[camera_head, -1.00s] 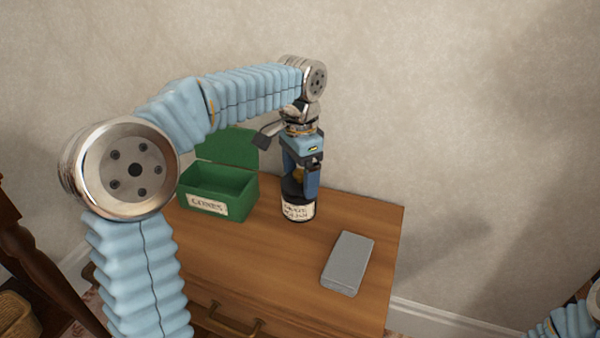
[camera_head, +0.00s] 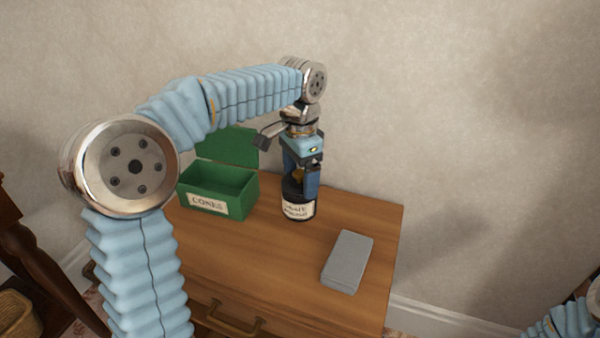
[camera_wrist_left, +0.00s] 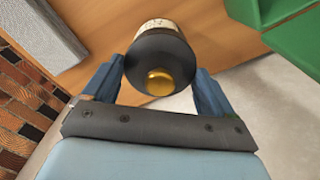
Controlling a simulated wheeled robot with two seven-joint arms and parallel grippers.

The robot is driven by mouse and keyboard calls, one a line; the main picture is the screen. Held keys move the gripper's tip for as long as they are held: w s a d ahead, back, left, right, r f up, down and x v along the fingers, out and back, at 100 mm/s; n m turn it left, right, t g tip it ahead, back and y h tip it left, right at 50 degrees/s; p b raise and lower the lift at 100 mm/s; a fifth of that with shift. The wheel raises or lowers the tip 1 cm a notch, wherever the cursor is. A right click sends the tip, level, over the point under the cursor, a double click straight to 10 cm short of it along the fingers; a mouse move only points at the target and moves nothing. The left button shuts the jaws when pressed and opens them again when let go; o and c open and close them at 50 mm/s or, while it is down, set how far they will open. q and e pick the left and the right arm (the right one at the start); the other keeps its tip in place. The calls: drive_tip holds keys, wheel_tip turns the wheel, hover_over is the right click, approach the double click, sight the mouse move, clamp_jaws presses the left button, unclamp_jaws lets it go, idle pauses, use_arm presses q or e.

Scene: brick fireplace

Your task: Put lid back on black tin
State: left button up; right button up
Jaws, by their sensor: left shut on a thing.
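The black tin (camera_head: 298,210) stands upright on the wooden cabinet top, with a cream label around its side. Its black lid (camera_wrist_left: 160,58) has a gold knob and appears in line on the tin's top. No gap shows between them, but I cannot tell whether the lid is fully seated. My left gripper (camera_head: 299,188) points down over the tin and is shut on the lid, a finger on either side. In the left wrist view, the cream label (camera_wrist_left: 158,24) shows beyond the lid. My right gripper is out of view.
A green open box (camera_head: 216,190) labelled "CONES" stands left of the tin, its lid raised. A grey block (camera_head: 347,262) lies to the right on the wooden cabinet (camera_head: 255,265). The wall is close behind. The cabinet's front middle is clear.

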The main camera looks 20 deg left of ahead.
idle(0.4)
use_arm(q)
drive_tip(key=o, duration=0.8)
drive_tip(key=shift+r, duration=0.1)
wheel_tip(320, 180, up, 4)
drive_tip(key=p, duration=0.4)
drive_tip(key=shift+r+p, duration=0.25)
drive_tip(key=shift+p, duration=0.15)
drive_tip(key=shift+r+p, duration=0.6)
drive_tip(key=shift+r, duration=0.55)
drive_tip(key=shift+c, duration=0.5)
clamp_jaws()
